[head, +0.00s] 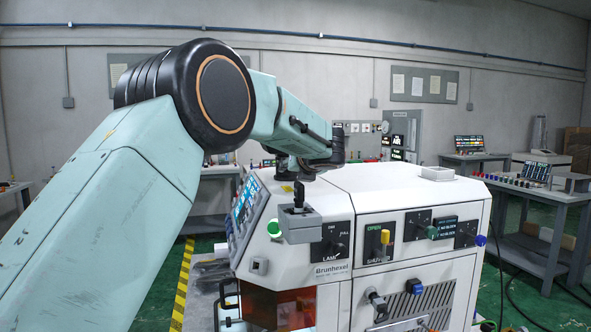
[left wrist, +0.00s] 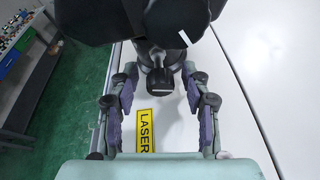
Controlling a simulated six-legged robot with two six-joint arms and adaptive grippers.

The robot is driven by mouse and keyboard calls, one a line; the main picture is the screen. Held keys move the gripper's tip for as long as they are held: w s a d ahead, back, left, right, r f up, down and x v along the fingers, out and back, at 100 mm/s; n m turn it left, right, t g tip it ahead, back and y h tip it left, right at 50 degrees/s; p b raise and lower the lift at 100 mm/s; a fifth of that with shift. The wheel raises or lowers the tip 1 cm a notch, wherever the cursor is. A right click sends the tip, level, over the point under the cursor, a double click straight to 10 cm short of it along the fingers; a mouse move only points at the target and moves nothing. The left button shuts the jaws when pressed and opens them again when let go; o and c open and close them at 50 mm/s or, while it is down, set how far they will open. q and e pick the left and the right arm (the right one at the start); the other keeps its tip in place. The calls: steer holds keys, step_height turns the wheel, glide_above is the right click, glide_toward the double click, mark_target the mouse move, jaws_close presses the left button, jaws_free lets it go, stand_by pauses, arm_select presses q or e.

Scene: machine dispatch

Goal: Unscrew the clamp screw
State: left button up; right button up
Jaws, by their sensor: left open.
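A grey block (head: 300,224) juts from the front left corner of the white machine. A dark upright piece (head: 299,195), which looks like the clamp screw, stands on it. My left gripper (head: 300,172) is just above this piece at the machine's top edge; the gap between them is unclear. In the left wrist view my left gripper (left wrist: 161,88) is open, its two fingers apart. A black knob-like part (left wrist: 160,80) shows between the fingertips; I cannot tell whether it is the screw's head. My right gripper is not in view.
A grey bench (head: 540,190) stands at the right. Green floor is open between them.

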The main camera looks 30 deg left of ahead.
arm_select(q)
steer(key=v, duration=1.1)
steer(key=shift+r, duration=0.1)
steer(key=shift+s+d, duration=0.3)
steer(key=shift+d, duration=0.05)
